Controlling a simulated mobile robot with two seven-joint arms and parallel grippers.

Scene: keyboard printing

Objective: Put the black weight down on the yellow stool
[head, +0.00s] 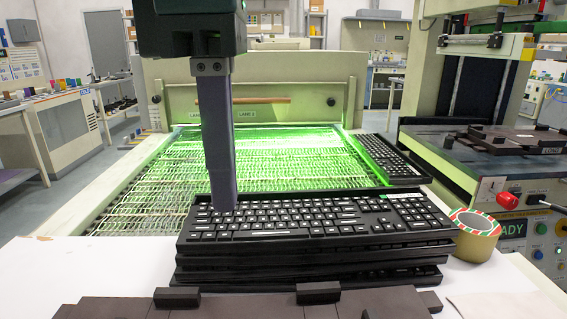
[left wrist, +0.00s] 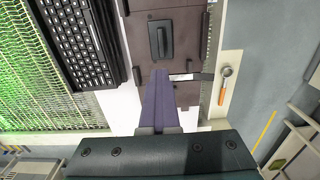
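No yellow stool shows in either view, and I cannot identify the black weight with certainty. Beyond the fingertips there, a black handle-like block (left wrist: 160,40) sits on a brown plate (left wrist: 180,65). My right gripper is in neither view.
A tape roll (head: 475,236) stands right of the keyboards. A brown plate (head: 240,308) with black blocks lies at the front edge. A green-lit wire conveyor (head: 270,165) runs behind, with another keyboard (head: 392,158) at its right. A press (head: 480,100) stands at the right.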

